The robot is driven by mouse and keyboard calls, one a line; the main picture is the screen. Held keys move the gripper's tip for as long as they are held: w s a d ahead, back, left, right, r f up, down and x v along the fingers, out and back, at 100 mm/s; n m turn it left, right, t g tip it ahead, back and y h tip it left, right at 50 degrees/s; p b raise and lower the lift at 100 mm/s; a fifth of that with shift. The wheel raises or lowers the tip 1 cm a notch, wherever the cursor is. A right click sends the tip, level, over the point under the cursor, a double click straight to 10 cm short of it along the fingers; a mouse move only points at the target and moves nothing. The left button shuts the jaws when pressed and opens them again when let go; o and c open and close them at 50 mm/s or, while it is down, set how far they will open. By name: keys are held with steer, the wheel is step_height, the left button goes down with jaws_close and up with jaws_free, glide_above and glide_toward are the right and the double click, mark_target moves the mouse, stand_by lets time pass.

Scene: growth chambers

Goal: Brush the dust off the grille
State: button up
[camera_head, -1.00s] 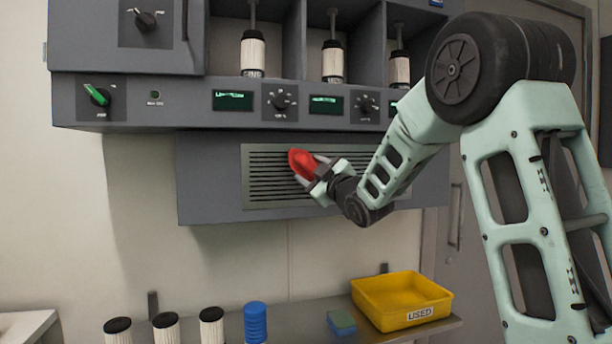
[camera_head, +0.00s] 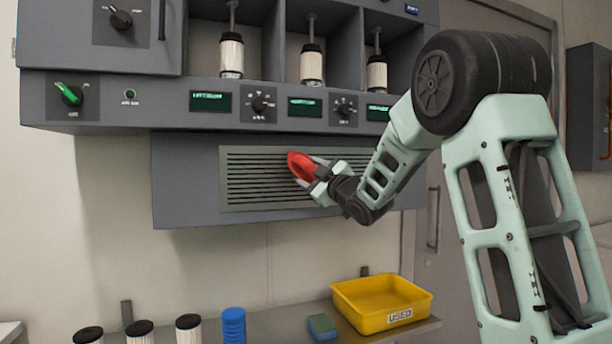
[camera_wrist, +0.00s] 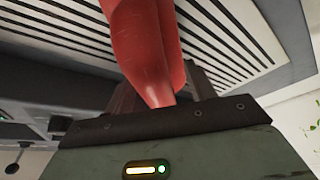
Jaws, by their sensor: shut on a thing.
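The grille (camera_head: 262,186) is a pale grey-green panel of dark horizontal slots on the grey housing under the control panel. My gripper (camera_head: 311,171) is in front of its middle-right part, shut on a red object (camera_head: 298,161). The red object also shows large and close in the wrist view (camera_wrist: 148,45), with the slots of the grille (camera_wrist: 235,25) behind it. Its bristles, if it is a brush, are not visible. I cannot tell whether it touches the grille. Dust on the slots is too fine to make out.
Above are knobs, displays and bays with white cylinders (camera_head: 231,55). Below, a shelf holds a yellow bin marked USED (camera_head: 388,317), a blue-green sponge (camera_head: 322,326), a blue ribbed cylinder (camera_head: 233,325) and several black-topped white cylinders (camera_head: 188,335).

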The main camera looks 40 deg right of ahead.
steer(key=s+d, duration=0.1)
steer(key=d, duration=0.3)
steer(key=s+d+b, duration=0.1)
steer(key=d, duration=0.3)
steer(key=s+d+b, duration=0.1)
steer(key=d, duration=0.4)
steer(key=shift+s, duration=0.35)
stand_by(0.7)
steer(key=shift+a, duration=0.15)
